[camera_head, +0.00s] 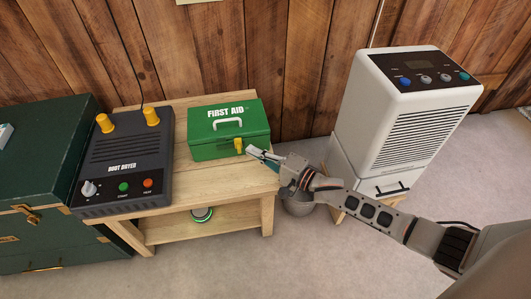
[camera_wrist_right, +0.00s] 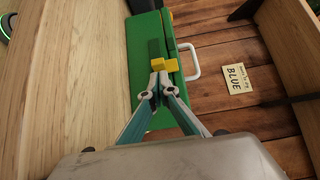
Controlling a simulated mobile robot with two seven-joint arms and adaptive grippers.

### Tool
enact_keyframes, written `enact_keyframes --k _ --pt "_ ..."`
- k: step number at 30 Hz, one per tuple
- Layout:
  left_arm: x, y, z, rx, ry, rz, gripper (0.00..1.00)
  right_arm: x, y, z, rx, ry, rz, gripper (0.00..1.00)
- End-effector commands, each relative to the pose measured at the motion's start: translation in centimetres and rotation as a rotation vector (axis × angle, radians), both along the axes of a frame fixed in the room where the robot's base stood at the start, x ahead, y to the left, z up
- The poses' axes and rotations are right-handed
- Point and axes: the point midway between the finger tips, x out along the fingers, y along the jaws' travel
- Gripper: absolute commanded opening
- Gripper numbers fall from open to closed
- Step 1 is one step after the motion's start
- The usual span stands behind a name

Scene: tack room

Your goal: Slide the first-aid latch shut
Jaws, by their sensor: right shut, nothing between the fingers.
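The green first-aid box (camera_head: 205,150) sits with its lid down on the wooden bench, white handle on top. Its yellow latch (camera_head: 239,145) is on the front face near the right end. My right gripper (camera_head: 253,151) is just right of the latch, fingers shut and empty. In the right wrist view the fingertips (camera_wrist_right: 158,80) are right at the yellow latch (camera_wrist_right: 164,65) on the green box (camera_wrist_right: 145,55); I cannot tell whether they touch it. How far the latch is slid is not clear. My left gripper is not in view.
A boot dryer (camera_head: 120,155) with yellow knobs stands left of the box on the bench (camera_head: 225,178). A dark green trunk (camera_head: 40,160) is at far left. A white appliance (camera_head: 395,110) stands at right. A "BLUE" note (camera_wrist_right: 236,77) is in the right wrist view.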

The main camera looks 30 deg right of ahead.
Motion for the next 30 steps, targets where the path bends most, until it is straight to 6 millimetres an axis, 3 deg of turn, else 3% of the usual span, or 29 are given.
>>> enact_keyframes --k 15,24,30 --pt "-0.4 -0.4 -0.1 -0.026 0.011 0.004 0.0 0.4 1.0 0.2 0.001 -0.003 0.0 0.0" --pt "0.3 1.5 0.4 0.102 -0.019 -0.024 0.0 1.9 5.7 0.7 0.003 -0.007 0.0 0.0" --pt "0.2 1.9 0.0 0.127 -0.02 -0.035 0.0 1.9 6.3 0.1 -0.001 -0.002 0.0 0.0"
